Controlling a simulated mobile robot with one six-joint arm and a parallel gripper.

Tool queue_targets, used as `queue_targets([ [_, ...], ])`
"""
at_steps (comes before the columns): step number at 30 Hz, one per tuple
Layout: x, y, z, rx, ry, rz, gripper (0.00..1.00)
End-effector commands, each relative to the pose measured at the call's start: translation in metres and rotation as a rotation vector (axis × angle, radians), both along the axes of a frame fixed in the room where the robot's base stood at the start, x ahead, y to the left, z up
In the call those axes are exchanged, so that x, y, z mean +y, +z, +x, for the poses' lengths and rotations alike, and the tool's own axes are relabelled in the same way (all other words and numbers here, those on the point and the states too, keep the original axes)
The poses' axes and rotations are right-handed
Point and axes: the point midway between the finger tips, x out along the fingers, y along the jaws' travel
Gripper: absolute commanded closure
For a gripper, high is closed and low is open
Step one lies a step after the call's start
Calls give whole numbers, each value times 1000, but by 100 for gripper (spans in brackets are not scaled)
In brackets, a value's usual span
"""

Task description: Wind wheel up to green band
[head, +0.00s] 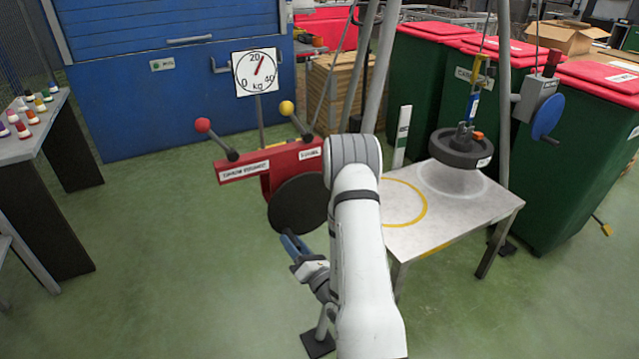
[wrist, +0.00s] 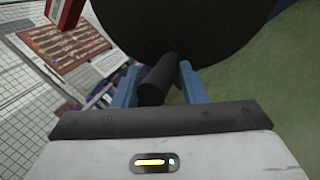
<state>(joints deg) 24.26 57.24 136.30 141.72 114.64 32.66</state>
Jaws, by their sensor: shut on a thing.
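A dark wheel (head: 460,150) hangs from the hoist line above the right half of a metal table (head: 480,207), with a gap and a shadow beneath it. A white upright post (head: 401,143) with a green band (head: 403,131) stands behind the table, left of the wheel. A black crank disc (head: 297,203) sits on the red stand in front of me. My gripper (head: 291,243) is at its lower edge. In the wrist view the blue fingers (wrist: 160,82) are shut on the disc's black handle (wrist: 158,77). The handle is hidden in the head view.
The red stand (head: 270,163) carries a red-knobbed lever (head: 216,138) and a yellow-knobbed lever (head: 296,118). A kg dial (head: 256,73) reads above 20. A small winch (head: 541,104) hangs at the right. Green bins (head: 570,150) stand behind the table.

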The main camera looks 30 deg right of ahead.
Motion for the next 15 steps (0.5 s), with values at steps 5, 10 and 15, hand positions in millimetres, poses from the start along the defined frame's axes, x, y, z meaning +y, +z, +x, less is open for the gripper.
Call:
queue_targets([
  [5, 5, 4, 1, -12, 10, 31, 98],
  [10, 5, 6, 1, -12, 10, 32, 98],
  [15, 5, 5, 1, -13, 9, 35, 98],
])
